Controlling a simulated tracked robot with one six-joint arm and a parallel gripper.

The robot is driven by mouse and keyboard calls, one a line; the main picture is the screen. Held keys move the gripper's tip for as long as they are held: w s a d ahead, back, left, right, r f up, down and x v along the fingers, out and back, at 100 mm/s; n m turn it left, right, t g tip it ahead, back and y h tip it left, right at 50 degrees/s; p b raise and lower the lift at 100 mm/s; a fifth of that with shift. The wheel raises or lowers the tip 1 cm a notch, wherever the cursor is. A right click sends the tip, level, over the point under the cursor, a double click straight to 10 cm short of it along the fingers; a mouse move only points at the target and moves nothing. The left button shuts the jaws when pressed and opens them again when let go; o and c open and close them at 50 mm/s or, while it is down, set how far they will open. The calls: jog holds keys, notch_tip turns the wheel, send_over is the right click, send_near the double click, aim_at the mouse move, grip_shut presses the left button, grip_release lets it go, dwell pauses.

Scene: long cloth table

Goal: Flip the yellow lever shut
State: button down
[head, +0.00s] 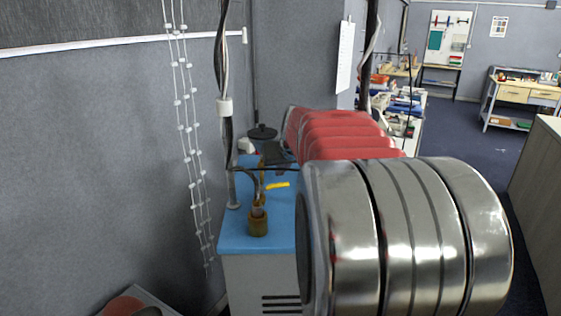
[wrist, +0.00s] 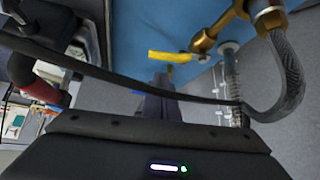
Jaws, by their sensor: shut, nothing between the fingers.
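The yellow lever (head: 277,185) lies over the blue top of a cabinet, just right of a brass fitting (head: 258,222). In the wrist view the lever (wrist: 168,56) shows as a short yellow bar, with the brass fitting (wrist: 204,42) to its right. My gripper (wrist: 160,84) is shut and empty, its dark fingers pointing at the blue top. The fingertips appear close to the lever, but I cannot tell whether they touch it. My arm hides much of the cabinet in the head view, and I cannot make out the fingertips there.
The blue-topped cabinet (head: 240,241) stands by a grey wall. A braided hose (wrist: 288,80) curves from the brass fitting, and a dark cable (wrist: 110,78) crosses before my fingers. A post with cables (head: 225,107) rises on the left. Workbenches (head: 525,95) stand farther back.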

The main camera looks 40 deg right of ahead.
jog(key=shift+s+a+f, duration=0.2)
jog(key=shift+s+f, duration=0.2)
jog(key=shift+f, duration=0.25)
jog(key=shift+s+a, duration=0.55)
jog(key=shift+s, duration=0.1)
jog(key=shift+w, duration=0.1)
jog(key=shift+w+d+f, duration=0.1)
jog(key=shift+w+d, duration=0.3)
jog(key=shift+w, duration=0.15)
